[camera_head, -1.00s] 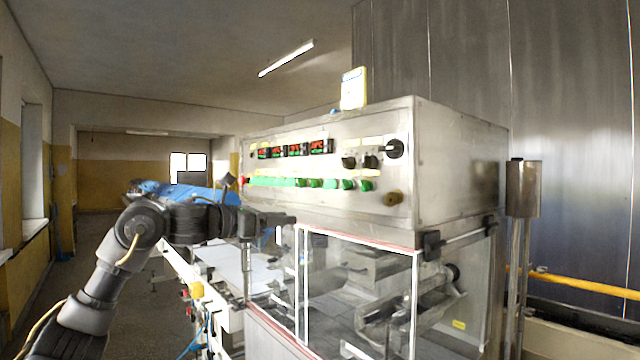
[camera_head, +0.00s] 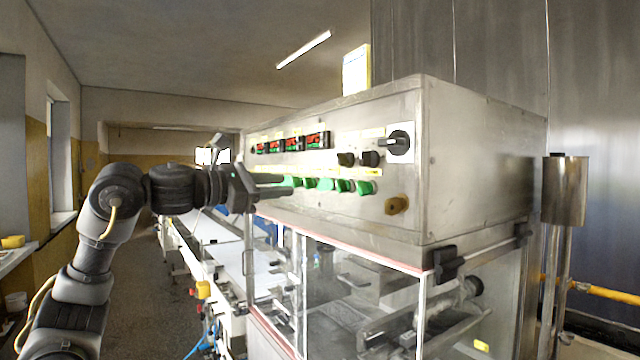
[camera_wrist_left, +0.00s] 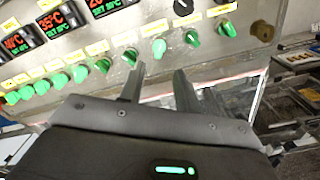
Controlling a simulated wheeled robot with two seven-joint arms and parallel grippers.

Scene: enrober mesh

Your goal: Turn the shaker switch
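The machine's control panel (camera_head: 330,185) carries a row of green switches (camera_head: 343,186) below red digital displays (camera_head: 318,140). I cannot tell from labels which one is the shaker switch. In the left wrist view, several green knobs (camera_wrist_left: 159,48) sit beyond my left gripper (camera_wrist_left: 160,78); its two fingers are apart with nothing between them. In the head view my left gripper (camera_head: 284,184) is in front of the panel's left part, hiding some of the switches. Black knobs (camera_head: 370,158) and a larger black rotary switch (camera_head: 398,142) are at the upper right. My right gripper is not in view.
Below the panel is a clear-walled enclosure (camera_head: 350,290) with a red-edged top. A brown knob (camera_head: 396,205) sticks out at the panel's lower right. A steel post (camera_head: 566,190) stands at the right. A conveyor (camera_head: 205,228) extends behind my left arm.

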